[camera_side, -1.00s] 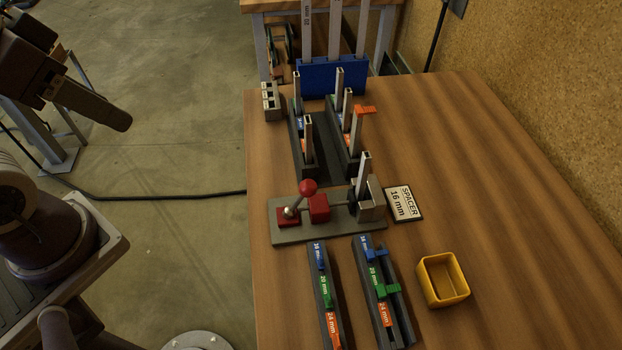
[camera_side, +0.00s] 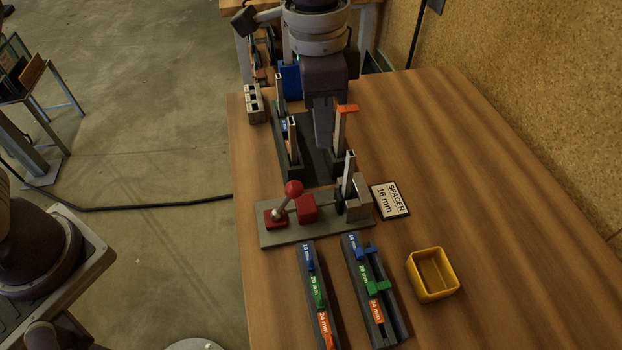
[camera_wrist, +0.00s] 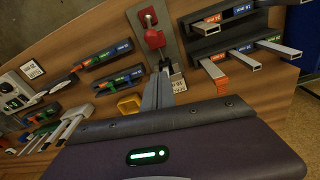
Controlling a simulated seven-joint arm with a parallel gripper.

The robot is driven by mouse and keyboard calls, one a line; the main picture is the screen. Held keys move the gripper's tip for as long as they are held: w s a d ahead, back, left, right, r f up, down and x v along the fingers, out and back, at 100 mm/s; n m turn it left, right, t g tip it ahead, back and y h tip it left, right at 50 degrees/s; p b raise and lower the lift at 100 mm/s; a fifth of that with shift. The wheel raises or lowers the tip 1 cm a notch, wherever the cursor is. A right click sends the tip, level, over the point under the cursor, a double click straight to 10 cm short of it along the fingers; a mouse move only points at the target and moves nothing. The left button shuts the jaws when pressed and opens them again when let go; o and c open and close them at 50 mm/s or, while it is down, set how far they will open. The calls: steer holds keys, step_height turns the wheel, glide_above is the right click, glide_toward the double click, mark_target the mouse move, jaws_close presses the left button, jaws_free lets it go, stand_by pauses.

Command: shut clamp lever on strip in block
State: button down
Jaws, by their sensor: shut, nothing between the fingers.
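The clamp lever with its red ball knob (camera_side: 294,188) stands tilted upward on a grey base plate (camera_side: 280,237), beside a red body (camera_side: 306,208). At the plate's right end a metal block (camera_side: 357,207) holds an upright metal strip (camera_side: 349,172). The rod from the red body reaches toward the block; I cannot tell whether it presses on the strip. My gripper (camera_side: 325,143) is shut and empty, pointing down behind the strip, over the rack side of the clamp. In the wrist view my gripper (camera_wrist: 160,78) points toward the clamp, whose red knob (camera_wrist: 152,37) shows beyond it.
A dark rack (camera_side: 318,172) with upright strips, one orange-topped (camera_side: 347,109), stands behind the clamp. A "SPACER 16 mm" card (camera_side: 390,201) lies right of it. Two spacer racks (camera_side: 318,292) and a yellow bin (camera_side: 433,275) are in front. The table's right side is clear.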

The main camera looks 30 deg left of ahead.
mark_target(287, 200)
steer(key=shift+w+d+f+m, duration=0.2)
steer(key=shift+d+f+m, duration=0.1)
steer(key=shift+d+f, duration=0.6)
steer(key=f, duration=1)
steer(key=shift+s+d, duration=0.15)
steer(key=shift+d, duration=0.1)
steer(key=s+a, duration=0.1)
steer(key=a+r, duration=0.1)
steer(key=shift+s+a, duration=0.5)
steer(key=shift+a, duration=0.05)
steer(key=shift+a+r, duration=0.1)
